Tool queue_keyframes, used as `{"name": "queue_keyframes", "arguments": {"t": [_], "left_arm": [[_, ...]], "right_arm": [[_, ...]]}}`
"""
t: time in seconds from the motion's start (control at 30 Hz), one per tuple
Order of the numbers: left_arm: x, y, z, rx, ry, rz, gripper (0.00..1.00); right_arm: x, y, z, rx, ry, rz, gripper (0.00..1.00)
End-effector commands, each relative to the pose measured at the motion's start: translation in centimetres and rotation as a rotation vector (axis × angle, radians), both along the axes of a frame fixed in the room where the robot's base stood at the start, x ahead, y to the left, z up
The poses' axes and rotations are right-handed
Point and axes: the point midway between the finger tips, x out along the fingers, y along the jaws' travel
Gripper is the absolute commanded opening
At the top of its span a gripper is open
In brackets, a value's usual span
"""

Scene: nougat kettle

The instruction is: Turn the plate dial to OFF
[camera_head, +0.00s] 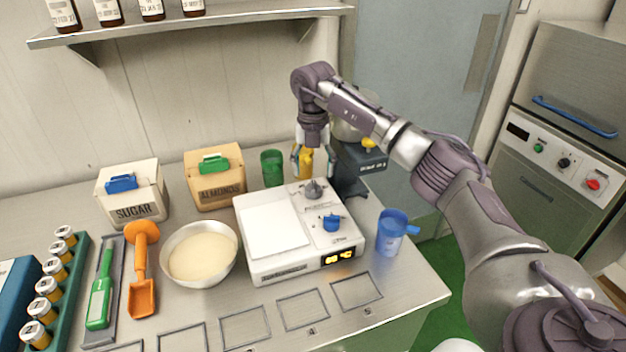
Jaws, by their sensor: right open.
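The white hot plate (272,228) stands on the steel bench with a bare square top on its left side. Its right side carries a grey dial (314,189) at the back and a blue dial (331,223) nearer the front. The dial markings are too small to read. A small display (338,257) on the front edge glows yellow. My right gripper (317,173) points down, open and empty, by the back of the plate near the grey dial. I cannot tell whether its fingertips touch anything. My left gripper is not in view.
A blue jug (390,234) stands close to the plate's right. A bowl of pale contents (201,254) is close on its left. Behind stand a green cup (271,167), a yellow object (301,161) and a dark stand (358,170). Marked squares (303,310) on the front bench are empty.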

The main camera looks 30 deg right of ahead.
Motion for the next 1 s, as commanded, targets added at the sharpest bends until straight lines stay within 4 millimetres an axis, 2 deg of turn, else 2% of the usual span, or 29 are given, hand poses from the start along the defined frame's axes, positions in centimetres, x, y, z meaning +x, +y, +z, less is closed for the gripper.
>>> {"name": "queue_keyframes", "arguments": {"t": [0.1, 0.3, 0.67, 1.0], "left_arm": [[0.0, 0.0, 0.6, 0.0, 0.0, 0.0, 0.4], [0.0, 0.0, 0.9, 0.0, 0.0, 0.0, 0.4], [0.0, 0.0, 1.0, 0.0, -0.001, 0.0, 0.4], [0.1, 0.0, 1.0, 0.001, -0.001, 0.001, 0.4]], "right_arm": [[-0.1, 0.0, -2.1, 0.001, 0.002, 0.001, 0.69], [0.0, 0.0, -4.3, 0.001, 0.001, 0.002, 0.69], [0.0, 0.1, -4.9, 0.001, -0.002, 0.002, 0.69], [0.0, 0.1, -4.9, 0.001, -0.002, 0.002, 0.14]]}}
